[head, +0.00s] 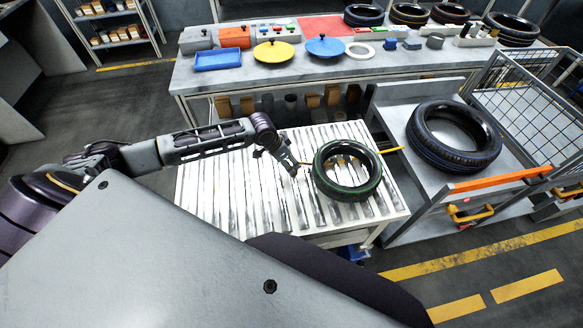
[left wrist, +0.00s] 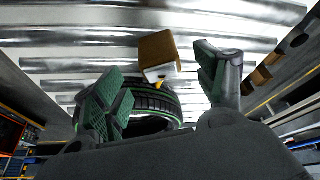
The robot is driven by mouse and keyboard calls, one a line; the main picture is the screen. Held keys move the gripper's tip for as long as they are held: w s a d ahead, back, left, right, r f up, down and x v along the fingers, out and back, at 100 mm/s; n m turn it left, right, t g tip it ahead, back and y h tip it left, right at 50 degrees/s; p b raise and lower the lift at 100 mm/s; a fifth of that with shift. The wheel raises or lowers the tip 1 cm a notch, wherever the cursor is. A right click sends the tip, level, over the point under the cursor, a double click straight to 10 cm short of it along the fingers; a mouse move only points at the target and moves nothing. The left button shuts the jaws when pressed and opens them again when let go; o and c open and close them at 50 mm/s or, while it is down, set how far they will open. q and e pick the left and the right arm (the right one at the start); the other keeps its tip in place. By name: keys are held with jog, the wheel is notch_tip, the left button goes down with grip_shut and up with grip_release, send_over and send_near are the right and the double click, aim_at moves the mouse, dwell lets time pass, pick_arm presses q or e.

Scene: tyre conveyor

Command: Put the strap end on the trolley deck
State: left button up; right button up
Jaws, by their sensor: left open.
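My left gripper (head: 291,165) is open over the roller conveyor, just left of a black tyre with green lines (head: 325,181). In the left wrist view a tan block with a yellow bit (left wrist: 158,55), possibly the strap end, shows between the spread fingers of the gripper (left wrist: 156,70); I cannot tell whether they touch it. In the head view a short yellow strip (head: 393,149) sticks out right of the tyre towards the trolley. The trolley deck (head: 393,117) is grey and carries another black tyre (head: 455,157). My right gripper is not in view.
The roller conveyor (head: 220,195) is clear left of the tyre. An orange bar (head: 500,181) runs along the trolley's front, and a wire cage (head: 540,105) stands at its right. Behind is a workbench (head: 215,82) with trays, lids and several tyres.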

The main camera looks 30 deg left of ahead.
pick_arm(q)
jog(key=shift+x, duration=2.15)
jog(key=shift+w+r, duration=0.1)
jog(key=c, duration=1.2)
jog(key=shift+c, duration=0.2)
jog(key=shift+r, duration=0.1)
jog(key=shift+r, duration=4.9)
